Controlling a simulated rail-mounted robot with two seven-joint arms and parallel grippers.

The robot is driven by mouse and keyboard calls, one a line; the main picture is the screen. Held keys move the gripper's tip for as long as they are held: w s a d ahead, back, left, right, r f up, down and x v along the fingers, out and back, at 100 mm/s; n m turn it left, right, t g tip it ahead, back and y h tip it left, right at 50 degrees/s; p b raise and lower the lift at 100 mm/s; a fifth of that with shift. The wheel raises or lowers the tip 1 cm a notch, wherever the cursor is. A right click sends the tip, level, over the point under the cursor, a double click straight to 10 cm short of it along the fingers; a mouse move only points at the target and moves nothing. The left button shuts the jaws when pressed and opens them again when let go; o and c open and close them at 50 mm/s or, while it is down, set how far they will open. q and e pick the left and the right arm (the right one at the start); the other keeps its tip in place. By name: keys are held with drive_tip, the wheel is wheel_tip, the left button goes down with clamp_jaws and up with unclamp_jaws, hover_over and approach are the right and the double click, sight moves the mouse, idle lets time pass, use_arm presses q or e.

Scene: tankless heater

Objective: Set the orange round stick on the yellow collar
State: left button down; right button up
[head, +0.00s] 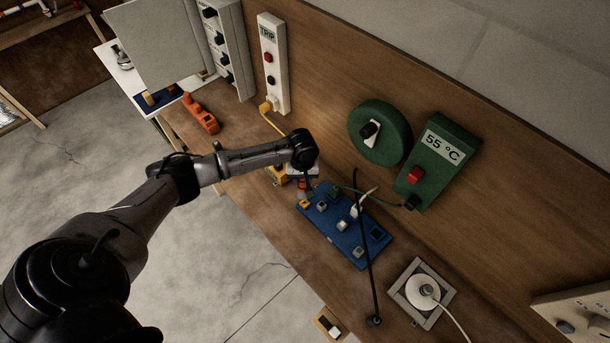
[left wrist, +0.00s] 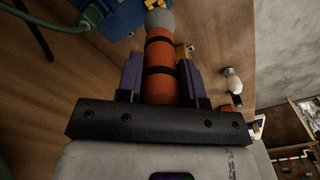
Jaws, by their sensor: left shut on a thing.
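My left gripper (left wrist: 160,82) has purple fingers closed on both sides of the orange round stick (left wrist: 160,62), which has black bands and a grey rounded end. In the head view the left gripper (head: 302,180) is over the left end of the blue board, mostly hidden by its own wrist; a little of the orange stick (head: 301,185) shows below it. A small yellow fitting, which looks like the yellow collar (head: 305,203), is on the board's near left corner, close to the stick. I cannot tell whether they touch. My right gripper is not in view.
The blue board (head: 350,244) carries several small fittings. A green cable and a thin black upright rod (head: 367,265) stand close by. A green wheel (head: 378,135) and green 55 °C box (head: 440,155) are on the back panel. An orange object (head: 201,114) lies left on the bench.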

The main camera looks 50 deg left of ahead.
sight(305, 187)
use_arm(q)
drive_tip(key=shift+w+a+f, duration=0.15)
drive_tip(key=shift+w, duration=0.15)
drive_tip(key=shift+w+m, duration=0.2)
drive_tip(key=shift+m, duration=0.1)
drive_tip(key=shift+s, duration=0.1)
drive_tip(key=shift+r+p, duration=0.2)
drive_tip(key=shift+p, duration=0.45)
drive_tip(key=shift+f+b, duration=1.1)
drive_tip(key=shift+f, duration=2.5)
